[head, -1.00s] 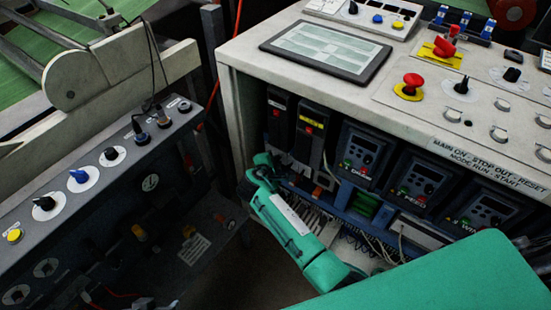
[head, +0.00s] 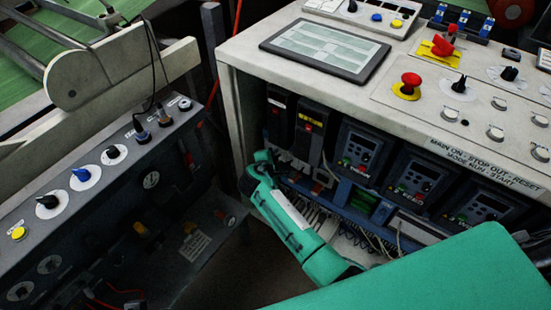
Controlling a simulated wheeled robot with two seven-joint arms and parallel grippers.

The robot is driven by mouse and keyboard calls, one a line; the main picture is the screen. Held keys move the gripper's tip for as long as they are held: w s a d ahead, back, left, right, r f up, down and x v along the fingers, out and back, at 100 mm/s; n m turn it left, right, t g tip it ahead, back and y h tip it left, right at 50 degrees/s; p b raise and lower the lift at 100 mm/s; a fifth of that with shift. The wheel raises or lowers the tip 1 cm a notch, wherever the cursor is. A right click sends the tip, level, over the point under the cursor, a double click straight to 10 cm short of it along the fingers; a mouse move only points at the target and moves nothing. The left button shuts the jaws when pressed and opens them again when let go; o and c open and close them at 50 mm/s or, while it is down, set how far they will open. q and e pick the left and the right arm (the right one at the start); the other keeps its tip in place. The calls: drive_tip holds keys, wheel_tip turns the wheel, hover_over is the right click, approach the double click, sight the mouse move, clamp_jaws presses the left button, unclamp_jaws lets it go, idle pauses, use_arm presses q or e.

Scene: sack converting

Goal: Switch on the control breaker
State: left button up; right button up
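Two tall black breaker-like units stand side by side at the left of the open cabinet bay, a left one (head: 277,112) and a right one (head: 309,122) with a small red and yellow mark. I cannot read which is the control breaker or its switch position. My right gripper (head: 268,162), on a green arm, is at the lower part of these units, close in front of the left one. Its fingertips are small and dark against the bay, so I cannot tell whether they are open or touching anything. My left gripper is out of view.
Drive units with small displays (head: 360,150) fill the bay to the right, above wiring. The cabinet top carries a tablet-like screen (head: 325,48), a red emergency knob (head: 410,79) and several switches. A grey control panel (head: 112,155) with knobs stands left. Dark floor lies between.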

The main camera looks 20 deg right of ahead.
drive_tip(key=shift+r, duration=0.1)
drive_tip(key=shift+s+a+r, duration=0.1)
drive_tip(key=shift+s+a, duration=0.05)
drive_tip(key=shift+a, duration=0.05)
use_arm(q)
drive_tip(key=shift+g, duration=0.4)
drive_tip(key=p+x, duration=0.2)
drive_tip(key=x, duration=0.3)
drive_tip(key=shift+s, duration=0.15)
use_arm(e)
drive_tip(key=v, duration=1.3)
drive_tip(key=shift+s, duration=0.1)
